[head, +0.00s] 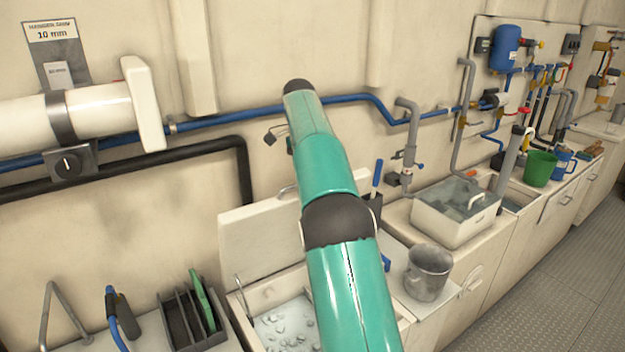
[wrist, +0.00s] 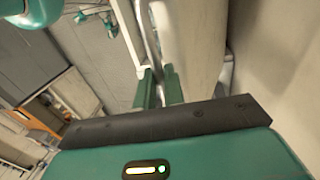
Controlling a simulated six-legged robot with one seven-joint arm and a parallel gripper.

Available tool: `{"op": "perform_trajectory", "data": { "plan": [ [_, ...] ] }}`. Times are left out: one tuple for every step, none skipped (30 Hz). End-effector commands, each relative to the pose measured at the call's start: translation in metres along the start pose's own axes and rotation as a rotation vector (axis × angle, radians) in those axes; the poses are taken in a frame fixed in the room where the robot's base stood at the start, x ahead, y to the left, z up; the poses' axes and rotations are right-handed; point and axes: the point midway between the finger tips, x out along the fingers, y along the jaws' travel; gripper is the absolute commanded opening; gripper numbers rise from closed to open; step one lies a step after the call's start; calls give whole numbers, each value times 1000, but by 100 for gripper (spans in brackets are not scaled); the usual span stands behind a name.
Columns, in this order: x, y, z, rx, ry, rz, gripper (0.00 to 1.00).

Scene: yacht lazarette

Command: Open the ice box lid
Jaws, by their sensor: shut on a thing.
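The ice box (head: 235,310) is at the lower middle of the head view, with pale ice (head: 290,325) showing inside. Its cream lid (head: 255,240) stands raised, tilted up near the wall behind the opening. A grey metal handle (head: 287,190) shows at the lid's upper edge, partly behind my green arm. My gripper is hidden in the head view. In the wrist view, my gripper (wrist: 160,88) has its green fingers close together on a thin grey bar, which appears to be the lid handle (wrist: 150,45). The grip contact itself is small and partly hidden.
A rack with a green board (head: 200,300) stands left of the ice box. A metal pot (head: 428,272) and a white basin (head: 455,215) are to the right. Blue and black pipes run along the wall behind. The grey floor (head: 560,265) at right is clear.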

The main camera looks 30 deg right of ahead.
Motion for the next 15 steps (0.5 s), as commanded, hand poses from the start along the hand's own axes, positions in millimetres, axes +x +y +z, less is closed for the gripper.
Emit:
{"op": "perform_trajectory", "data": {
  "plan": [
    [7,-5,4,-9,-10,8,0],
    [7,-5,4,-9,-10,8,0],
    [7,-5,4,-9,-10,8,0],
    [7,-5,4,-9,-10,8,0],
    [7,-5,4,-9,-10,8,0],
    [7,-5,4,-9,-10,8,0],
    [7,-5,4,-9,-10,8,0],
    [7,-5,4,-9,-10,8,0],
    [7,-5,4,-9,-10,8,0],
    [7,-5,4,-9,-10,8,0],
    [7,-5,4,-9,-10,8,0],
    [7,-5,4,-9,-10,8,0],
    [7,-5,4,-9,-10,8,13],
    [7,-5,4,-9,-10,8,18],
    [7,-5,3,-8,-9,9,26]
  ]
}}
